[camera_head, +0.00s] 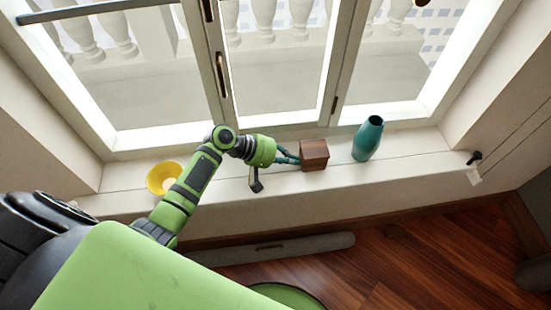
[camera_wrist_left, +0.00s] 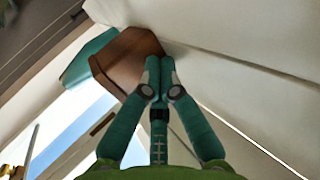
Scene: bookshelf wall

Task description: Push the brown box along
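The brown box (camera_head: 314,155) stands on the white window sill in the head view, just left of a teal vase. My left gripper (camera_head: 291,158) comes from the left, and its fingertips are at the box's left side. In the left wrist view the gripper's fingers (camera_wrist_left: 159,80) are together and their tips overlap the edge of the box (camera_wrist_left: 126,62). They look to be touching it, not around it. My right gripper is in neither view.
The teal vase (camera_head: 368,138) stands right of the box with a small gap; part of it shows behind the box in the wrist view (camera_wrist_left: 88,58). A yellow bowl (camera_head: 163,178) sits at the left of the sill. The sill is clear right of the vase up to a dark handle (camera_head: 474,158).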

